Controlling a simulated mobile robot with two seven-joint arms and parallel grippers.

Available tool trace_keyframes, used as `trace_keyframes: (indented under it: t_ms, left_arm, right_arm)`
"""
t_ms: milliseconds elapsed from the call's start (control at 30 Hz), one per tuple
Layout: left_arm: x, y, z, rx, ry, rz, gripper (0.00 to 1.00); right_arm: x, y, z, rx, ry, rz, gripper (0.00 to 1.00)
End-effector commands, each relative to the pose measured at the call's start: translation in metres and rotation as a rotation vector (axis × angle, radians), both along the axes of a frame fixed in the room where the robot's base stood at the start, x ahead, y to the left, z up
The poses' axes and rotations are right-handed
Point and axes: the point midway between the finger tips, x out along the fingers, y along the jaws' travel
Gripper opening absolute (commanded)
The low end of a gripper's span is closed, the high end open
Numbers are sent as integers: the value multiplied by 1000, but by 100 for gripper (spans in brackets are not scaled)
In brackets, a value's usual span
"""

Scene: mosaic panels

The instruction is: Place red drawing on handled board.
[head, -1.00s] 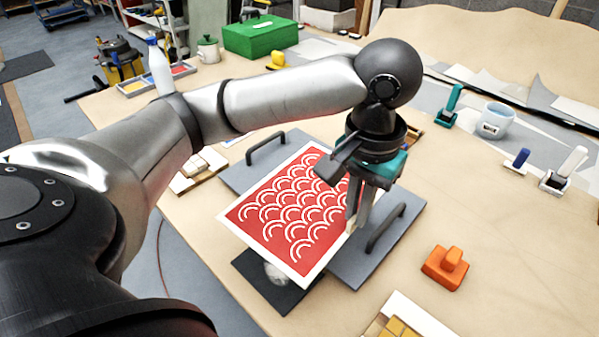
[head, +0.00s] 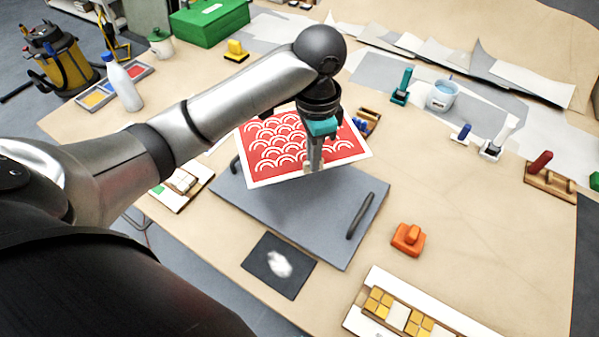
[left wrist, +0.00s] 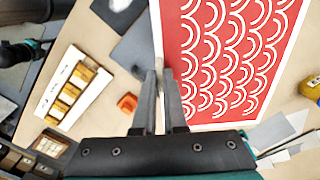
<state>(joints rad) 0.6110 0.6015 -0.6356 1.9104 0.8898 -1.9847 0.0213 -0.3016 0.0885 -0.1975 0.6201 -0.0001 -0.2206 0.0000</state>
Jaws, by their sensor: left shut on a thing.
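The red drawing (head: 275,150), a white-bordered sheet with white arc patterns, is in the head view above the far part of the handled board. My left gripper (head: 313,168) is shut on its near edge. The drawing also fills the right of the left wrist view (left wrist: 225,55), with the left gripper's fingers (left wrist: 163,80) at its border. The handled board (head: 300,215) is a grey slab with a dark handle on its right and another at its left, partly covered by the drawing. The drawing looks raised and turned relative to the board.
A dark square with a white patch (head: 278,265) lies in front of the board. An orange block (head: 408,238) is to its right, and a white panel with yellow tiles (head: 400,315) is near the front edge.

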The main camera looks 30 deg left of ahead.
Motion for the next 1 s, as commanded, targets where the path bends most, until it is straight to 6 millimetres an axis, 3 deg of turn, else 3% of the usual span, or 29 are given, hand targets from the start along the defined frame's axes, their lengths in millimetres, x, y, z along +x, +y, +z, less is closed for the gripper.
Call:
trace_keyframes:
  t_ms: [33, 100, 233, 333, 800, 1000]
  left_arm:
    - [-1, 1, 7, -1, 3, -24, 0]
    - [-1, 3, 8, -1, 2, -56, 0]
    - [-1, 5, 6, -2, 1, -89, 0]
    - [-2, 6, -6, -1, 2, -97, 0]
    - [-2, 6, -127, 1, 2, -97, 0]
    - [-1, 6, -154, 0, -1, -98, 0]
  right_arm:
    - [0, 1, 13, 1, 0, 0, 50]
    - [0, 1, 18, 1, 0, -1, 50]
    - [0, 5, 23, 6, 0, -1, 50]
    - [0, 9, 22, 13, 0, -3, 50]
    - [0, 11, 9, 15, -1, -2, 50]
    - [1, 8, 6, 10, -1, 1, 50]
